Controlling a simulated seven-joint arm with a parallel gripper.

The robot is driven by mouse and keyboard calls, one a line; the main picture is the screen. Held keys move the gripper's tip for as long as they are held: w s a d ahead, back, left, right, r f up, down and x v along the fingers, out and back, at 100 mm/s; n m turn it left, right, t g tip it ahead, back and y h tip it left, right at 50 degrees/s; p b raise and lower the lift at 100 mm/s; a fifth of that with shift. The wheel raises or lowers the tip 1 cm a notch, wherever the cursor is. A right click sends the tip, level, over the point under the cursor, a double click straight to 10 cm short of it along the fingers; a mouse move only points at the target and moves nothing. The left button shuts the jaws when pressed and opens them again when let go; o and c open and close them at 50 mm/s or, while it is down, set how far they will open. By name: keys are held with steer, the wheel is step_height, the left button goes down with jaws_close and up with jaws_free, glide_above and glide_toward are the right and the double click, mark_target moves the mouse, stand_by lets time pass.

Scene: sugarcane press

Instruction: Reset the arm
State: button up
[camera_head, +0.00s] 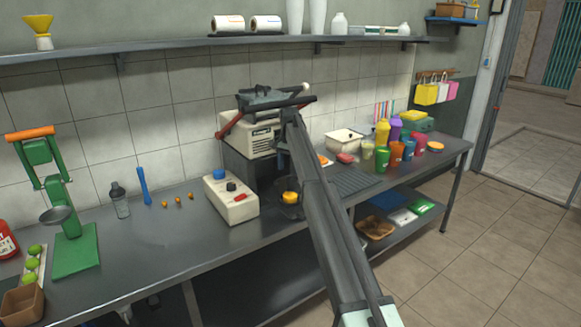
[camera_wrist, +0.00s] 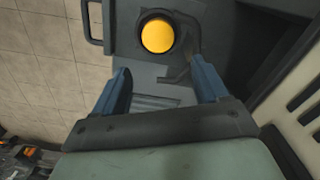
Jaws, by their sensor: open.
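My gripper (camera_wrist: 160,70) is open and empty in the wrist view, its two blue-grey fingers spread apart. Past the fingertips is a round yellow-orange thing (camera_wrist: 157,36) on a dark surface, apart from the fingers. In the head view my arm reaches up from the bottom to the top of the cream and dark press machine (camera_head: 259,138), where its end is bent over. The fingers cannot be made out in the head view. A yellow thing (camera_head: 290,197) sits at the machine's foot, left of my arm.
A green hand press (camera_head: 68,190) is further left. Several coloured cups (camera_head: 396,153) stand at right. A wall shelf (camera_head: 150,48) runs above the steel counter (camera_head: 150,252). Floor is free at right.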

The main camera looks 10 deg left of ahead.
steer(key=s+d+f+h, duration=0.2)
steer(key=s+d+f, duration=0.4)
steer(key=d, duration=0.3)
steer(key=s+d+f+h, duration=0.1)
steer(key=s+d+f, duration=0.5)
steer(key=d, duration=0.3)
steer(key=s+d+f+n+g, duration=0.1)
steer(key=s+d+f, duration=0.3)
steer(key=s+f, duration=0.45)
steer(key=s+d+f+g, duration=0.1)
steer(key=s+d+f, duration=0.3)
steer(key=f, duration=0.7)
steer(key=s+d+f+n+g, duration=0.1)
steer(key=s+d+f, duration=0.2)
steer(key=s+f, duration=0.6)
steer(key=s+d+f+n+g+y, duration=0.1)
steer(key=s+d+f, duration=0.3)
steer(key=s, duration=0.7)
steer(key=s+d+f+g, duration=0.1)
steer(key=s+f, duration=0.6)
steer(key=s, duration=0.3)
steer(key=s+d+f+n+g+y, duration=0.1)
steer(key=s+d+f, duration=0.3)
steer(key=s, duration=0.7)
steer(key=s+f+y, duration=0.1)
steer(key=s+f, duration=0.1)
steer(key=s, duration=1.2)
steer(key=shift+a+g, duration=0.2)
steer(key=shift+g, duration=0.2)
